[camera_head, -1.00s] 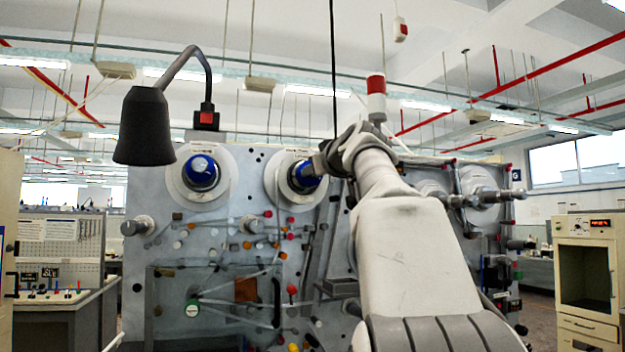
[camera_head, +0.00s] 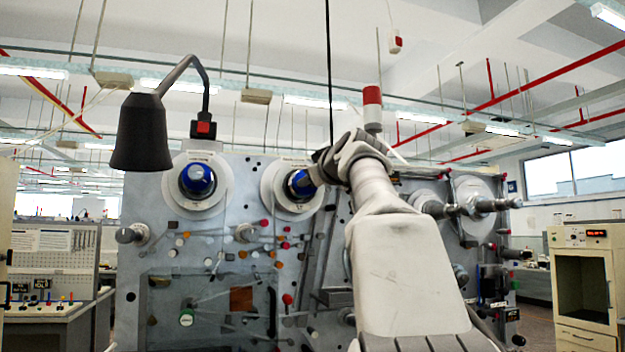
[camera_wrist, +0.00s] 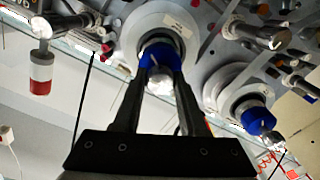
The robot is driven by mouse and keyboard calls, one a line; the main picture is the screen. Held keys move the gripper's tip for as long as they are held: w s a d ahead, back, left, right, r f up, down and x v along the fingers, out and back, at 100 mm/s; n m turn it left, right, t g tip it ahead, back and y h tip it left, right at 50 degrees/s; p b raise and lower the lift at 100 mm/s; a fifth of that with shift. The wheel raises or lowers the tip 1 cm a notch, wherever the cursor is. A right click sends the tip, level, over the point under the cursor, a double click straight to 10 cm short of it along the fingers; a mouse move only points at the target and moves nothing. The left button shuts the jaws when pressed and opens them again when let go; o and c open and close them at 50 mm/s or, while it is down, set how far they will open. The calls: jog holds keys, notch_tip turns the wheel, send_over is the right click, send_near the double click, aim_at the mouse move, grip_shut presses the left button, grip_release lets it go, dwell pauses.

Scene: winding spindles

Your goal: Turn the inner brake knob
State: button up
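Two blue brake knobs sit on white discs on the upper part of the grey machine panel. The inner knob (camera_head: 301,183) is the right one in the head view, and the outer knob (camera_head: 197,179) is to its left. My gripper (camera_head: 322,172) is at the inner knob from the right and hides part of it. In the wrist view, my gripper's fingers (camera_wrist: 160,78) lie on either side of the inner knob (camera_wrist: 160,53), its silver end between them. Whether they press on it cannot be told. The outer knob (camera_wrist: 257,119) is at the right there.
A black lamp (camera_head: 142,132) hangs before the panel's upper left. A red and white beacon (camera_head: 372,108) stands above the panel, behind my arm. Spindle rods (camera_head: 470,206) stick out at the right. Small coloured pegs and rollers crowd the panel below the knobs.

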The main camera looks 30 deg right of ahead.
jog(key=o, duration=0.4)
jog(key=shift+c, duration=0.2)
jog(key=b+v, duration=0.6)
jog(key=v, duration=1.1)
jog(key=shift+s+b, duration=0.25)
jog(key=shift+b, duration=0.1)
